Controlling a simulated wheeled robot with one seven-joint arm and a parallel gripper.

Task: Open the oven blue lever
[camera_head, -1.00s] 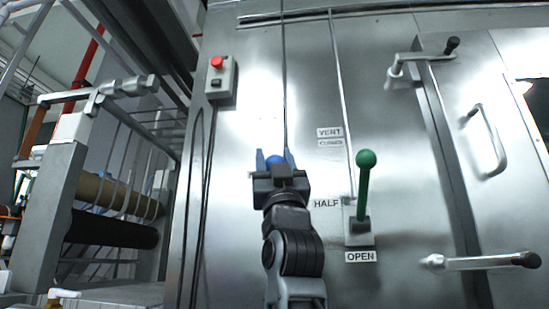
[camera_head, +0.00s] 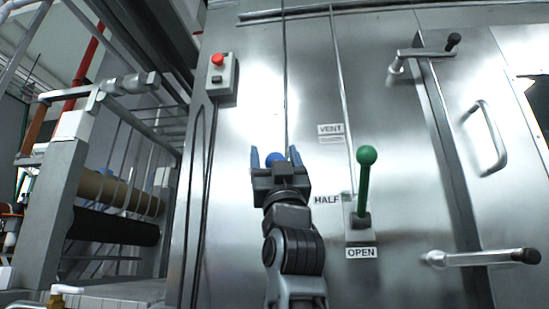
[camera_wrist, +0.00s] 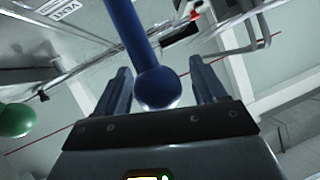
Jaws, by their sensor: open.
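The blue lever shows in the head view as a blue ball knob (camera_head: 275,158) on the steel oven front, mostly hidden behind my gripper. In the wrist view its blue rod and round knob (camera_wrist: 158,87) stand between my two fingers. My gripper (camera_head: 276,155) is open, with one finger on each side of the knob. Gaps show between the knob and both fingers in the wrist view (camera_wrist: 160,85). The lever's lower part is hidden by my gripper and arm in the head view.
A green-knobbed lever (camera_head: 366,180) stands just right, beside labels VENT, HALF and OPEN (camera_head: 361,253). A red-button box (camera_head: 220,75) is upper left. A door with a handle (camera_head: 486,138) and latches (camera_head: 480,259) is at right. A roller frame (camera_head: 110,190) stands left.

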